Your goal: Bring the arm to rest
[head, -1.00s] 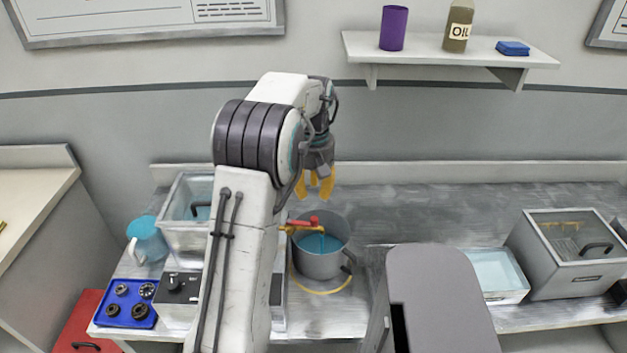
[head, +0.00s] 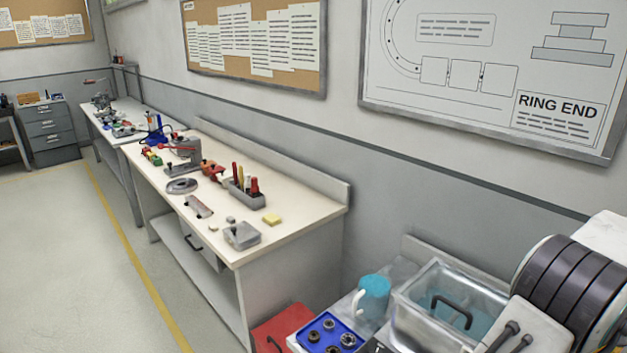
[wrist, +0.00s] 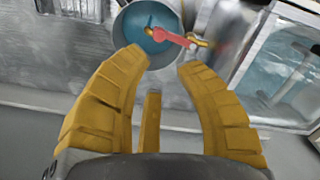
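My arm (head: 562,290) shows only in part at the lower right of the head view, and its end lies outside that view. In the wrist view my gripper (wrist: 163,62) has its yellow fingers spread apart with nothing between them. Beyond the fingertips is a grey pot (wrist: 128,25) with blue liquid in it.
A glass-lidded metal tank (head: 440,310), a blue mug (head: 373,297) and a blue tray of dark round parts (head: 345,325) are beside my arm. A workbench (head: 300,215) with tools runs along the wall. The floor (head: 60,250) at left is clear.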

